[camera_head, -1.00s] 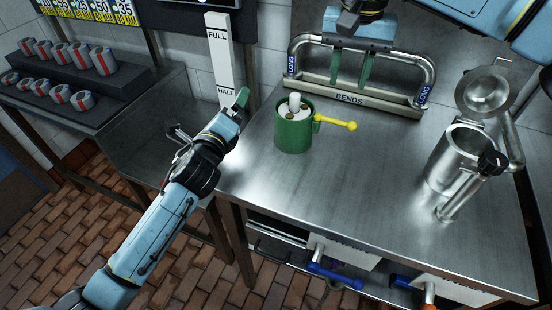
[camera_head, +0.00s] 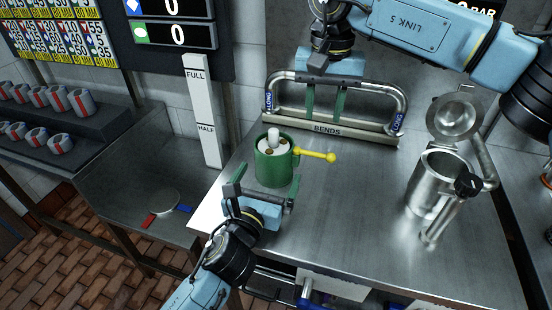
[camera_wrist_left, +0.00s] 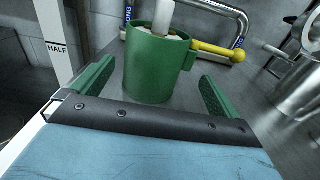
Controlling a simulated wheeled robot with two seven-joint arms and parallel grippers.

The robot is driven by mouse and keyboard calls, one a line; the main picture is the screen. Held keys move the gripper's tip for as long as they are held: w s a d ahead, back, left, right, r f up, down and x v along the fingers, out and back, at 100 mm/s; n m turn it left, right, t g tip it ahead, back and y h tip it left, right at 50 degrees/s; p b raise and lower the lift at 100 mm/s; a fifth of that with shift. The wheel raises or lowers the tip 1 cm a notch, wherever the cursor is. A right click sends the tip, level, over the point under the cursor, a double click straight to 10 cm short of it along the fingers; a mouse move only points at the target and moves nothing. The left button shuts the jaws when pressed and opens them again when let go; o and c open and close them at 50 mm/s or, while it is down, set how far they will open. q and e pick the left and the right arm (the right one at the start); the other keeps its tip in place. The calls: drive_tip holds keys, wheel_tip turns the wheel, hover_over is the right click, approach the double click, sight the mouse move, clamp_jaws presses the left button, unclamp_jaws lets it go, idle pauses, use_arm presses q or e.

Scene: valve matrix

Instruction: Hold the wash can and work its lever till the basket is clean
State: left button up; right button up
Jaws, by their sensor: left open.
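The wash can (camera_head: 273,165), green with a yellow lever (camera_head: 318,156) pointing right, stands upright on the steel table. A white post and pale contents with brown spots show in its top; I cannot make out the basket clearly. My left gripper (camera_head: 266,182) is open at the can's near side. In the left wrist view its green fingers (camera_wrist_left: 155,85) are spread, with the can (camera_wrist_left: 152,68) ahead between their lines, apart from them as far as I can tell. My right gripper (camera_head: 325,102) hangs at the pipe rack, its two green fingers apart and nothing seen between them.
A steel vessel (camera_head: 432,180) with a round lid and black-knobbed handle stands to the right. A FULL/HALF gauge (camera_head: 200,112) stands left. The table between can and vessel is clear.

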sight(278, 155)
use_arm(q)
drive_tip(key=x, duration=0.8)
drive_tip(key=shift+w, duration=0.1)
drive_tip(key=shift+c, duration=0.3)
drive_tip(key=c, duration=0.8)
